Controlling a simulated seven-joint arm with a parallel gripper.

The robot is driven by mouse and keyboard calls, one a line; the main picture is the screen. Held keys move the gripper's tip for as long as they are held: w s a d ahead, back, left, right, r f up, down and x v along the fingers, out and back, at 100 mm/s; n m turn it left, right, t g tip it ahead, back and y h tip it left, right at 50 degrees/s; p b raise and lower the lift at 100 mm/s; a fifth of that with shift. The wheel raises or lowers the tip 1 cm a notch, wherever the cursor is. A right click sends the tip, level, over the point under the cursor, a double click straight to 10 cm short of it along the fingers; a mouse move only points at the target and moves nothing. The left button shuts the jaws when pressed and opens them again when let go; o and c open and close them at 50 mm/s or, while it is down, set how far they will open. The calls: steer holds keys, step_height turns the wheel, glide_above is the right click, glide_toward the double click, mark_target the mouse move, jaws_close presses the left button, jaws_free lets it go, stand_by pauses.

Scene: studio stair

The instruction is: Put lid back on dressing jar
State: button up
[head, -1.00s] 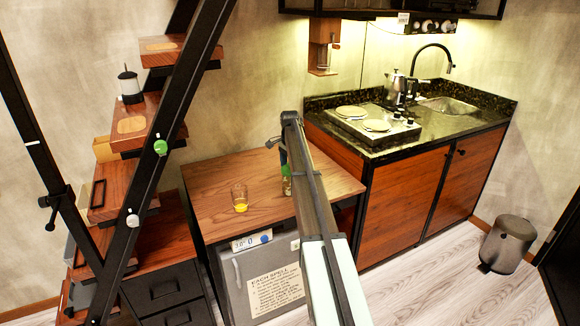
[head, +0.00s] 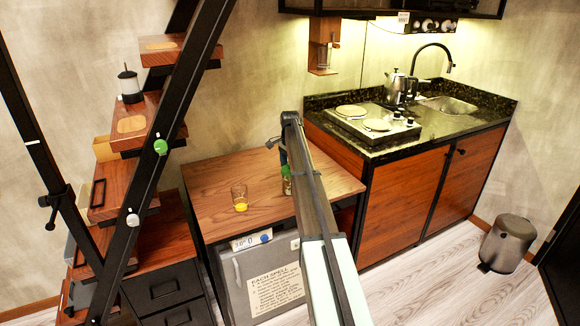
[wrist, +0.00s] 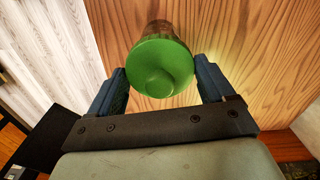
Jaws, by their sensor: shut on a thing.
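My gripper (wrist: 164,88) points down over the wooden counter (wrist: 240,45). In the wrist view its two blue fingers are shut on the round green lid (wrist: 160,66), one on each side. The brownish dressing jar (wrist: 158,28) shows directly behind the lid, lined up with it. In the head view the jar (head: 287,187) stands upright on the counter, with the green lid (head: 285,171) at its top. My arm partly covers both. I cannot tell whether the lid is fully seated on the rim.
A clear glass (head: 239,192) with something yellow at its bottom stands left of the jar. A small fridge (head: 265,275) is under the counter. The black stair rail (head: 165,140) rises at the left. A hob (head: 372,122) and sink are at the right.

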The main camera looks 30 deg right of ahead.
stand_by(0.3)
steer(key=o, duration=0.9)
steer(key=shift+r, duration=3.45)
steer(key=shift+c, duration=0.5)
jaws_close()
steer(key=shift+f, duration=2.3)
